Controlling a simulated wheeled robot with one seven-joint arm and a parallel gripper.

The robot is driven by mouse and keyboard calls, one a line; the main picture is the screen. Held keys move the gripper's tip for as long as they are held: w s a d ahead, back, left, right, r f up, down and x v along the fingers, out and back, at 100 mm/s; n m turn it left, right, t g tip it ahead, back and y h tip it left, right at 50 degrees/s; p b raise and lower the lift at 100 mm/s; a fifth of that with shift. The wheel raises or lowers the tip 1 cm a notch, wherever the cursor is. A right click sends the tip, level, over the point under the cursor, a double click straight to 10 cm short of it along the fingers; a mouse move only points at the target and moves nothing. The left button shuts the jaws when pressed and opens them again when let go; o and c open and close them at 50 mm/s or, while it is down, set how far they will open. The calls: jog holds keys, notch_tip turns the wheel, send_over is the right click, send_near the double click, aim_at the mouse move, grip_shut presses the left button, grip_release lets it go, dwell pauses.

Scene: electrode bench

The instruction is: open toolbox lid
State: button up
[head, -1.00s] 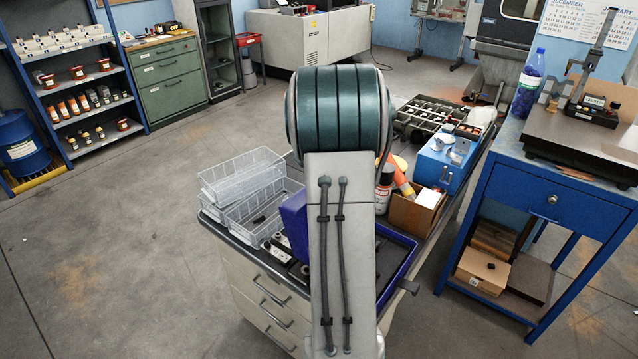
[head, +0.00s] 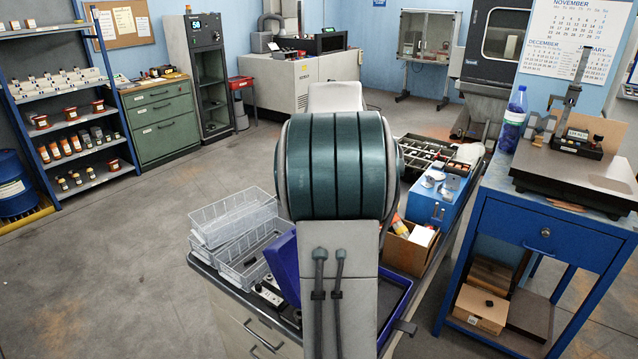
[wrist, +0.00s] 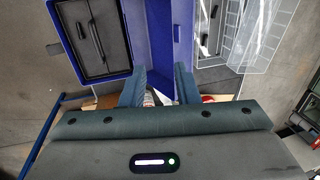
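The blue toolbox stands on the bench cart, partly hidden by my arm in the head view. Its lid (head: 284,268) is raised on the left of its base (head: 399,322). In the wrist view the lid (wrist: 158,40) is a blue panel standing beside the base (wrist: 108,75), whose dark inside holds a black handled piece (wrist: 92,35). My gripper (wrist: 160,90) is open, with its two teal fingers apart near the lid's lower end in that picture. I see nothing gripped between them. Whether a finger touches the lid cannot be told. In the head view my arm hides the gripper.
Clear wire-like baskets (head: 240,235) stand left of the toolbox. A blue table (head: 545,245) stands further right. The floor at left is clear.

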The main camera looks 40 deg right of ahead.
jog(key=shift+v, duration=1.15)
jog(key=shift+c, duration=0.3)
